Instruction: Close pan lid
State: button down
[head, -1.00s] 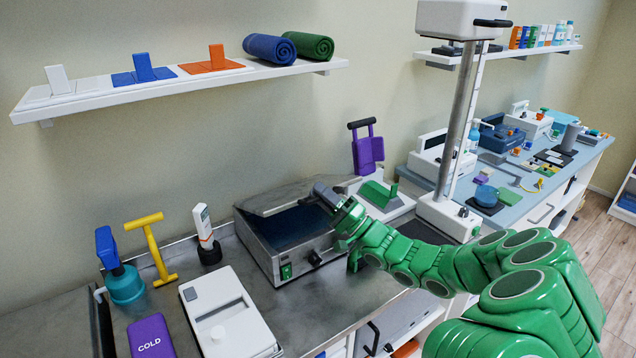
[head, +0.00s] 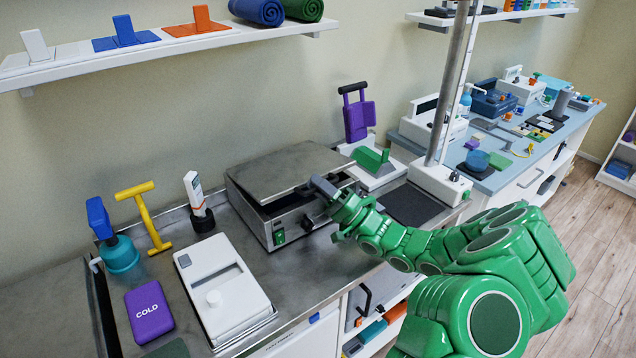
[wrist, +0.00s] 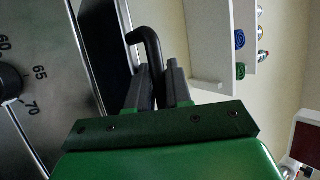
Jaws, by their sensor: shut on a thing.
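The metal pan (head: 262,220) is a box on the steel counter, with a green switch on its front. Its grey lid (head: 285,172) lies low over it, slightly tilted, with a dark gap along the front edge. My gripper (head: 322,187) is at the lid's front right corner. In the wrist view, my gripper (wrist: 153,90) is shut on the lid's black bent handle (wrist: 148,48). The handle's lower part is hidden between the fingers. The temperature dial (wrist: 8,82) shows at the left of that view.
A white device with a green block (head: 371,160) stands behind right. A shelf (head: 170,47) hangs above.

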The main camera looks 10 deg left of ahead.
jog(key=shift+d, duration=0.1)
jog(key=c, duration=1.4)
grip_release()
jog(key=shift+f, duration=0.1)
